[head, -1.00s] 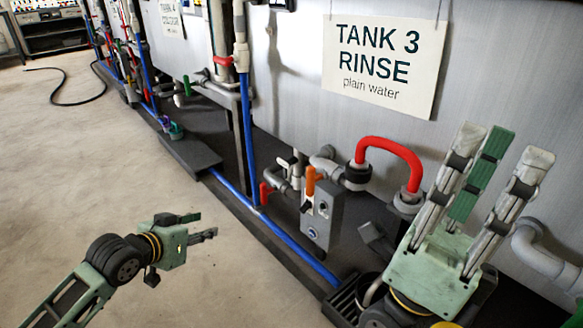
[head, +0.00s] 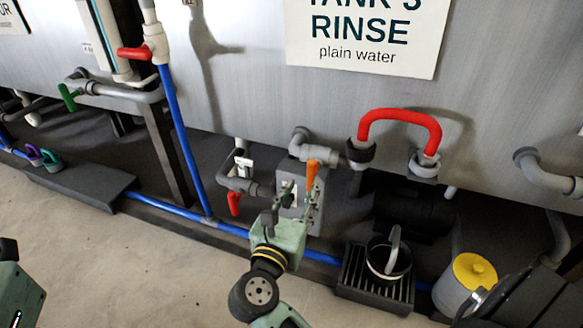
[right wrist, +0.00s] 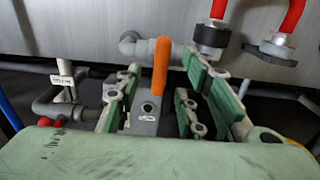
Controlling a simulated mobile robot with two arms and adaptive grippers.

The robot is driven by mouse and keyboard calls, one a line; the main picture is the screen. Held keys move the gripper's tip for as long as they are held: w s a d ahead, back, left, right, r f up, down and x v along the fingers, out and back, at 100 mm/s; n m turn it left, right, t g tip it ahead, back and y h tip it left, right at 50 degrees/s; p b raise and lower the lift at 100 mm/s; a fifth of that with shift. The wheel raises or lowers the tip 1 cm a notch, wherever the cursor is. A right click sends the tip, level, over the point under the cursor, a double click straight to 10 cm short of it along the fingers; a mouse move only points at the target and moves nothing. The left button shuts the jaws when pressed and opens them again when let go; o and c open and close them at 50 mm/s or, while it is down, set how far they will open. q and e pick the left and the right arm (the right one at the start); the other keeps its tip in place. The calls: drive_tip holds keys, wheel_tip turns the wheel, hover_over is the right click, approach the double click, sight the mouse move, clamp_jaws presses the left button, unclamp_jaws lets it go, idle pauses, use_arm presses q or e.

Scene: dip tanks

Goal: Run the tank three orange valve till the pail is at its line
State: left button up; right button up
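The orange valve handle (head: 312,174) stands up from the grey box below the Tank 3 sign (head: 365,40). My right gripper (head: 292,198) is in front of that box, its fingers pointing at the wall. In the right wrist view, its fingers are spread, with the orange handle (right wrist: 161,65) between and beyond them; I see no contact. A dark pail (head: 388,262) with a grey curved piece above it stands on a black slatted grate (head: 372,292). Its line and the water level cannot be made out. My left gripper's fingers are out of view.
A red-handled valve (head: 234,203) is left of the box, and a red looped pipe (head: 400,114) is to its right. A yellow-topped container (head: 474,272) stands right of the pail. A blue pipe (head: 178,130) runs down and along the floor.

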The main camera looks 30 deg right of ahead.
sight(310, 175)
drive_tip(key=b+x, duration=0.2)
drive_tip(key=x, duration=0.5)
drive_tip(key=shift+w+d, duration=0.1)
drive_tip(key=shift+d, duration=0.2)
clamp_jaws()
